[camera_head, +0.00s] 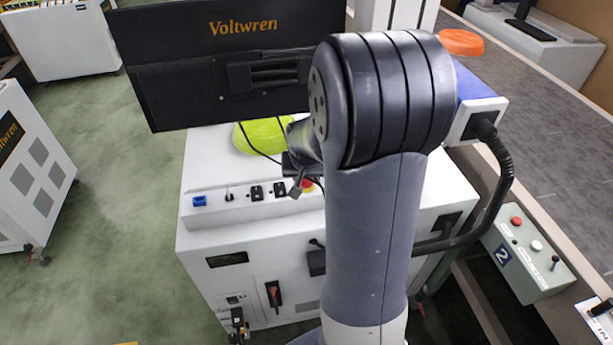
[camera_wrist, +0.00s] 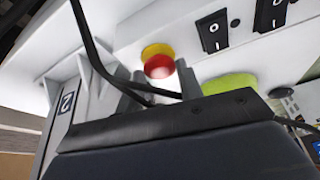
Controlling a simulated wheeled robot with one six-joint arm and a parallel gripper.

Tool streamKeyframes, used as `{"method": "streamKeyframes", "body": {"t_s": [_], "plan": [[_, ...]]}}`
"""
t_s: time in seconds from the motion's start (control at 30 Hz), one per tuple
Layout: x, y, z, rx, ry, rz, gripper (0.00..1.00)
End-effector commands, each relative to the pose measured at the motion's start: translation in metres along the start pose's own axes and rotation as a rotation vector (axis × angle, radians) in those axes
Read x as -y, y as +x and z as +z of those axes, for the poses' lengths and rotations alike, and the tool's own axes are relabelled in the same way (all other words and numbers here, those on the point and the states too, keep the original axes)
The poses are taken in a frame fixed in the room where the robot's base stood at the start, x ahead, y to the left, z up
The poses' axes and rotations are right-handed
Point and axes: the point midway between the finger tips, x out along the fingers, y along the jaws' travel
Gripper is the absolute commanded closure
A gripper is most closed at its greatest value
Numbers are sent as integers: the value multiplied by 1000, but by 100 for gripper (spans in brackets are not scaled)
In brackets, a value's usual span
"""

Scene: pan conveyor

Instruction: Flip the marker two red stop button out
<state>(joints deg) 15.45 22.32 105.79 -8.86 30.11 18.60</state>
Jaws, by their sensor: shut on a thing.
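A red stop button (camera_wrist: 159,67) on a yellow ring (camera_wrist: 156,50) stands on the white cabinet's sloped panel. In the head view that red button (camera_head: 308,185) is partly hidden by my gripper (camera_head: 300,184). In the wrist view my gripper's grey fingertips (camera_wrist: 155,82) are at both sides of the button and shut on it. My gripper is away from that box.
Rocker switches (camera_head: 268,190) and a blue knob (camera_head: 200,201) line the white cabinet's panel (camera_head: 235,205). A yellow-green object (camera_head: 262,135) lies behind. A black Voltwren screen (camera_head: 225,65) overhangs it. A conveyor (camera_head: 570,130) runs at the right. Open floor (camera_head: 115,190) lies left.

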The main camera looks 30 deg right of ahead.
Motion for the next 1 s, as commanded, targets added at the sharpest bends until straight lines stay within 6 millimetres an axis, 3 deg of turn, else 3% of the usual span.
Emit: {"method": "streamKeyframes", "body": {"t_s": [0.3, 0.53, 0.57, 0.8, 1.0], "plan": [[0, -18, -8, -1, 1, 0, 100], [0, -18, -8, -3, 1, 0, 100], [0, -18, -8, -3, 1, 0, 63], [0, -17, -8, -2, 1, 1, 43], [0, -17, -7, -1, 1, 1, 43]]}}
